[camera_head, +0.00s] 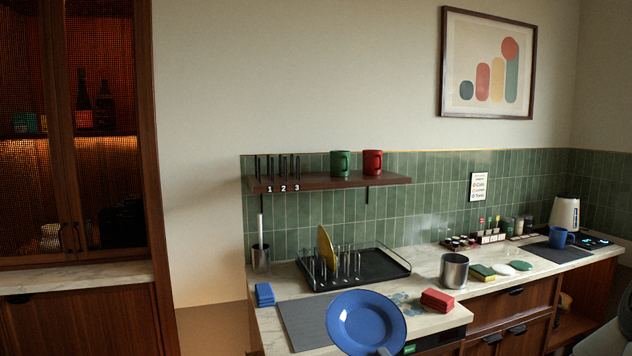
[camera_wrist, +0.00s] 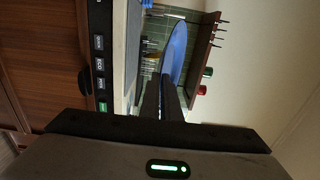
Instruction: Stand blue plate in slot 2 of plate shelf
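The blue plate (camera_head: 366,318) is in front of the counter at the lower middle of the head view, its round face toward that camera. My gripper (camera_head: 384,350) is at its lower rim, mostly cut off by the frame edge. In the wrist view my gripper (camera_wrist: 168,88) is shut on the rim of the blue plate (camera_wrist: 178,48), seen nearly edge-on. The plate shelf (camera_head: 335,181) is on the wall behind, higher than the plate. Dark upright pegs at its left end form slots labelled 1, 2 and 3; these slots look empty. The shelf (camera_wrist: 205,52) also shows in the wrist view.
A green mug (camera_head: 340,163) and a red mug (camera_head: 373,162) stand on the shelf, right of the slots. Below is a black dish rack (camera_head: 372,271) with a yellow plate (camera_head: 326,247). A utensil holder (camera_head: 261,258), metal cup (camera_head: 454,271) and red block (camera_head: 437,300) are on the counter.

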